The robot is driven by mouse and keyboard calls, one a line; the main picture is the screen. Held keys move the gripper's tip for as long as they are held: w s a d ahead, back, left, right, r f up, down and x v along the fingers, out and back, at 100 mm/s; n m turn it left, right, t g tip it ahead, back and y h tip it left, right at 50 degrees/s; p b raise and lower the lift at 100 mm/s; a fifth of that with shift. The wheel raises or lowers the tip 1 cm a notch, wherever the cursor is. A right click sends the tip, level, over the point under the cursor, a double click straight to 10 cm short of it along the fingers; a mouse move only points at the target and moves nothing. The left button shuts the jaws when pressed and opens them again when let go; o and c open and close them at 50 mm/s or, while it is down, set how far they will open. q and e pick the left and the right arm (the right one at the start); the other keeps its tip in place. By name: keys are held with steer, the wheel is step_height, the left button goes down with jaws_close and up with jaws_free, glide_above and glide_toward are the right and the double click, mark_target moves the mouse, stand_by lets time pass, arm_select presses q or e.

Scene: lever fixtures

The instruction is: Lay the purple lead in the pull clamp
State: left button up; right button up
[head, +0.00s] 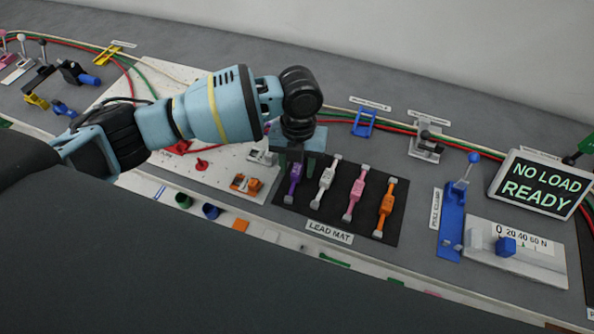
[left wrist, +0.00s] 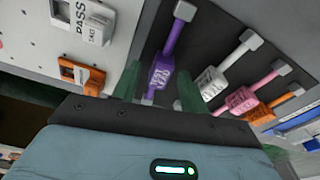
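The purple lead (head: 295,181) lies at the left end of the black lead mat (head: 328,215). My left gripper (head: 291,158) points down over it and hides its far end in the head view. In the left wrist view, the purple lead (left wrist: 163,72) runs between the two green fingers of my left gripper (left wrist: 160,84). The fingers are open, with a gap on each side of the lead. The pull clamp (head: 452,218) is a blue fixture to the right of the mat, with its blue-knobbed lever (head: 468,168) raised. My right gripper is not in view.
White (head: 327,180), pink (head: 355,195) and orange (head: 385,208) leads lie beside the purple one. A force scale with a blue block (head: 505,246) and a screen (head: 540,184) reading NO LOAD READY stand at right. Bench between mat and clamp is clear.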

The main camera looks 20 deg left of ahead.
mark_target(297, 171)
arm_select(q)
jaws_close()
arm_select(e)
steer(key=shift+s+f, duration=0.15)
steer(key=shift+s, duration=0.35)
arm_select(q)
steer(key=shift+r, duration=0.15)
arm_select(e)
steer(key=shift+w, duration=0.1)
arm_select(q)
steer(key=shift+r, duration=0.65)
step_height(297, 171, up, 2)
steer(key=shift+s+d+r, duration=0.1)
steer(key=s+d, duration=0.3)
steer(key=s, duration=0.4)
steer(key=s+d+r, duration=0.1)
steer(key=s+d, duration=0.2)
steer(key=s, duration=0.4)
steer(key=shift+s+d+p, duration=0.15)
steer(key=shift+d+p, duration=0.15)
steer(key=shift+d, duration=0.1)
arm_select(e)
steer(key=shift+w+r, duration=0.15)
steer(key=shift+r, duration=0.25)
arm_select(q)
steer(key=shift+r, duration=0.1)
